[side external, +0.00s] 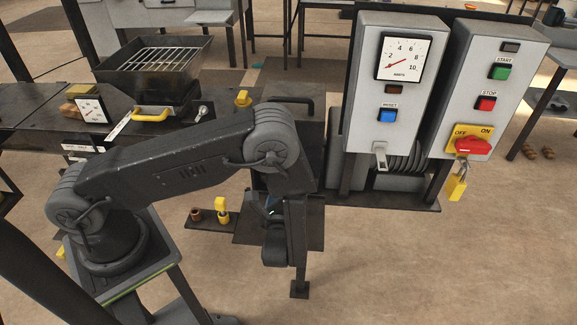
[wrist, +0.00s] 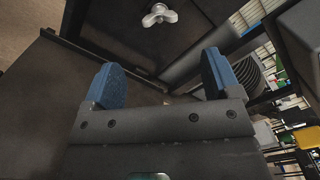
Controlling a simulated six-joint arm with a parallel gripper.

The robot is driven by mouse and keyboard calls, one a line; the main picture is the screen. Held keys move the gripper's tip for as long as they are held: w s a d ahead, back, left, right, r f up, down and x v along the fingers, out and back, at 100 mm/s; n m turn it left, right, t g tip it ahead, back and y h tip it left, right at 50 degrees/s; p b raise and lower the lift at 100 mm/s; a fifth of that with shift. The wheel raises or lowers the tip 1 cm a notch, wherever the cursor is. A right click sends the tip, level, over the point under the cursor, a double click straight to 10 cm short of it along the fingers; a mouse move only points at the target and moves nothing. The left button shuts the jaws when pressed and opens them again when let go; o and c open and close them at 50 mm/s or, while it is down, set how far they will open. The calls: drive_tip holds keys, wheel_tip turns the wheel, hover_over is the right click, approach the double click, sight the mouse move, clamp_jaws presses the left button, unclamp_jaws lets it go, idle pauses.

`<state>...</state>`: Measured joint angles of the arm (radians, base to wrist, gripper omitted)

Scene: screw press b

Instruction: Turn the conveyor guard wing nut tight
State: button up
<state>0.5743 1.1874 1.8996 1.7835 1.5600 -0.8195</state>
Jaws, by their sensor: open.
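The wing nut (wrist: 158,15) is a pale metal piece with rounded wings, seen at the top of the wrist view on a dark panel. My gripper (wrist: 162,76) is open, with its two blue fingertips spread apart and nothing between them. The wing nut lies beyond the fingertips, apart from them. I cannot make out the wing nut in that view.
Two grey control boxes, one with a gauge (side external: 403,60) and one with a red switch and yellow padlock (side external: 456,187), stand to the right. A dark bench with a hopper (side external: 152,75) is at the left. A small shelf (side external: 205,226) holds little parts. Open floor lies in front.

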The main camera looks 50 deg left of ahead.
drive_tip(key=x, duration=1)
drive_tip(key=shift+w+a, duration=0.15)
drive_tip(key=shift+a, duration=0.05)
drive_tip(key=shift+c, duration=0.5)
drive_tip(key=c, duration=0.8)
